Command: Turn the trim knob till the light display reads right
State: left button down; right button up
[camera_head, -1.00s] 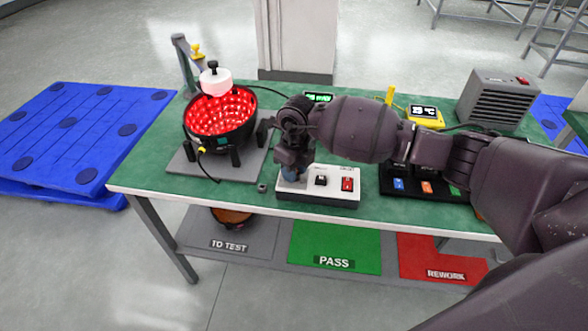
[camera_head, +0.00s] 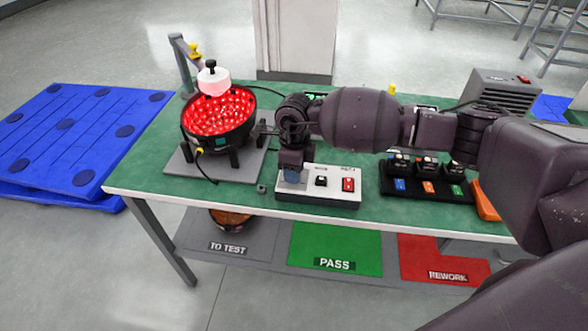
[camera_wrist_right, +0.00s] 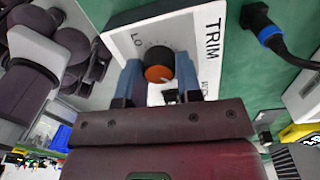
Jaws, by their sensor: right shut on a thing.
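My right gripper (camera_head: 292,176) points down at the left end of the white control box (camera_head: 335,200). In the right wrist view its blue fingers (camera_wrist_right: 158,88) are shut on the trim knob (camera_wrist_right: 158,73), which is round with an orange face and a white mark. The panel around it reads TRIM and LO. The knob is hidden by the gripper in the head view. The bowl-shaped lamp (camera_head: 212,140) glows red on its stand. A small green display (camera_head: 316,96) is mostly hidden behind my right arm, so its reading cannot be told. My left gripper is not in view.
The box also bears a black switch (camera_head: 321,181) and a red switch (camera_head: 348,184). A black tray (camera_head: 425,192) with colour-tagged parts lies right of it. A grey vented unit (camera_head: 503,90) stands at the back right. TO TEST, PASS and REWORK mats lie below.

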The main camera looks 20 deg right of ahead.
jog(key=o, duration=0.9)
jog(key=shift+o, duration=0.2)
jog(key=shift+r, duration=0.15)
notch_tip(320, 180, up, 11)
jog(key=p, duration=0.1)
jog(key=shift+w+d+f, duration=0.15)
jog(key=shift+w+f, duration=0.05)
jog(key=shift+f, duration=0.1)
